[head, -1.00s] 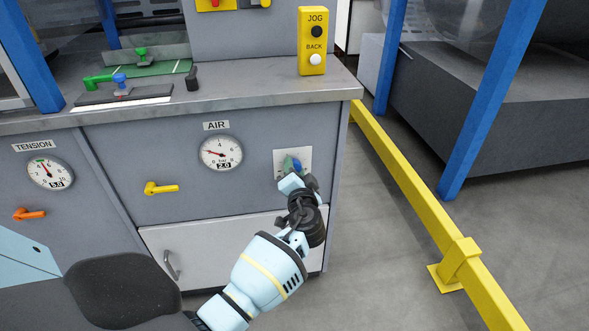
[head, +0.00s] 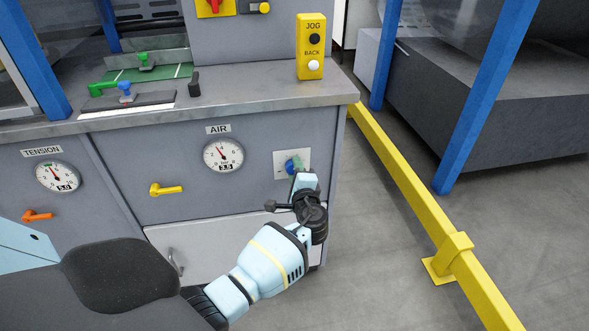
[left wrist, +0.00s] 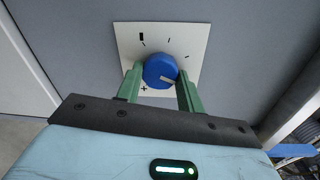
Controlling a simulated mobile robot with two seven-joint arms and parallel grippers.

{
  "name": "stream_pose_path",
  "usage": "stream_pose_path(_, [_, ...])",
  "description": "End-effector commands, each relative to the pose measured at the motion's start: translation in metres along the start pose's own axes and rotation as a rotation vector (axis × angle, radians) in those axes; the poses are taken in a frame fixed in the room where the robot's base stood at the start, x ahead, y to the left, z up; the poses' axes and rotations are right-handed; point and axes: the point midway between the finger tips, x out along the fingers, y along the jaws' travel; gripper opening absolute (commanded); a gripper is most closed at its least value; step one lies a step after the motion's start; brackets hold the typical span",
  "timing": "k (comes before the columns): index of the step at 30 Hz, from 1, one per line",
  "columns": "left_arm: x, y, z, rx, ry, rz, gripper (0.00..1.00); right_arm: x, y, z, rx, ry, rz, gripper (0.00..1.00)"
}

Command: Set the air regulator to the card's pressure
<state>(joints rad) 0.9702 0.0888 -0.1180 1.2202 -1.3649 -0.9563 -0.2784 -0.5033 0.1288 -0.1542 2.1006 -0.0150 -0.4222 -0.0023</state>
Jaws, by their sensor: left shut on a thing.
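The blue regulator knob (left wrist: 158,68) sits on a pale square plate (left wrist: 125,38) with tick marks, a minus at upper left and a plus at lower left. My left gripper (left wrist: 161,80) has its green fingers on either side of the knob, shut on it. In the head view the plate (head: 305,156) is at the right of the grey cabinet front, with the left gripper (head: 294,165) at it. The AIR gauge (head: 223,157) has its needle pointing up and left; its small number window seems to read between 3 and 4. No pressure card is readable. My right gripper is out of view.
A yellow handle (head: 165,189) is below the AIR gauge. The TENSION gauge (head: 57,177) and an orange handle (head: 37,216) are further left. A yellow JOG/BACK box (head: 311,47) stands on the counter. A yellow floor rail (head: 400,190) runs along the right.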

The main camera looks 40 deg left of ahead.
Motion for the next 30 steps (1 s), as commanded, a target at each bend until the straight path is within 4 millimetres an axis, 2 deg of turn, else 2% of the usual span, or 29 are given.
stream_pose_path(10, [-0.0003, 0.0003, -0.0004, 0.149, -0.009, 0.001, 0.15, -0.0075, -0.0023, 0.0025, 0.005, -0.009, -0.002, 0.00])
stream_pose_path(27, [-0.0004, 0.0012, -0.0007, 0.177, -0.010, 0.001, 0.15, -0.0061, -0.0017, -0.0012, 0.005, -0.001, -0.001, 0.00])
stream_pose_path(28, [-0.0004, 0.0013, -0.0007, 0.176, -0.011, 0.001, 0.40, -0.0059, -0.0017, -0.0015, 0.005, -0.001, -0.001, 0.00])
stream_pose_path(30, [-0.0003, 0.0012, -0.0006, 0.176, -0.010, 0.001, 0.49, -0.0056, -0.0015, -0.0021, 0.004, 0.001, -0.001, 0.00])
